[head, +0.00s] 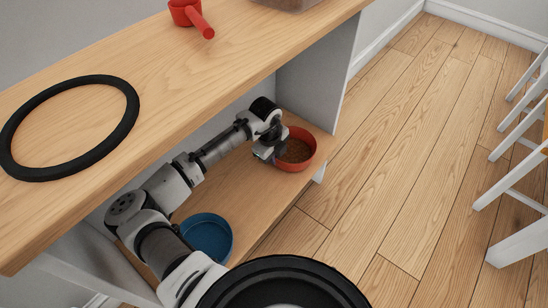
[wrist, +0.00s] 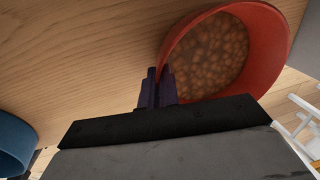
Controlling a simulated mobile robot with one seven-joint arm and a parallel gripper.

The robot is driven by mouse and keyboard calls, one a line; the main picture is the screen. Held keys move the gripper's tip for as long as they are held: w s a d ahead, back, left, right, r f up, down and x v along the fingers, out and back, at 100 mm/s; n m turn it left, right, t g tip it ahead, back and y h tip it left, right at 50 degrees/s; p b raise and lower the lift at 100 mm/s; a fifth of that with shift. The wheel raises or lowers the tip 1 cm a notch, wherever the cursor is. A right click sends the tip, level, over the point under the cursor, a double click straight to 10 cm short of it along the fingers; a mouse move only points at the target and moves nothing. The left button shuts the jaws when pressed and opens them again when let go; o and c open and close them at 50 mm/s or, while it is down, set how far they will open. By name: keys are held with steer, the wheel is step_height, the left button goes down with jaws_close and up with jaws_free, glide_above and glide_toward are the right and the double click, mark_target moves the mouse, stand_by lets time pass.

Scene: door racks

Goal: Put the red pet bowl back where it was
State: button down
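The red pet bowl (head: 311,158), full of brown kibble, is at the right end of the lower shelf (head: 255,185). It also fills the upper right of the wrist view (wrist: 265,60). My gripper (head: 279,157) is at the bowl's left side. In the wrist view its two dark fingers (wrist: 159,88) are close together, one outside and one inside the bowl's rim, so it looks shut on the rim. The bowl looks about upright; I cannot tell whether its base touches the shelf.
A blue bowl (head: 207,237) sits on the lower shelf to the left. The upper board (head: 190,75) overhangs my arm and carries a black ring (head: 127,125) and a red scoop (head: 190,14). A grey side panel (head: 312,85) stands behind the red bowl. White chairs (head: 520,185) stand right; floor between is clear.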

steer(key=c, duration=1.6)
jaws_free()
steer(key=shift+f, duration=0.1)
steer(key=shift+c, duration=0.2)
step_height(320, 180, up, 12)
steer(key=s+a+p, duration=0.1)
steer(key=p, duration=0.1)
steer(key=shift+s+p, duration=0.25)
steer(key=shift+p, duration=0.15)
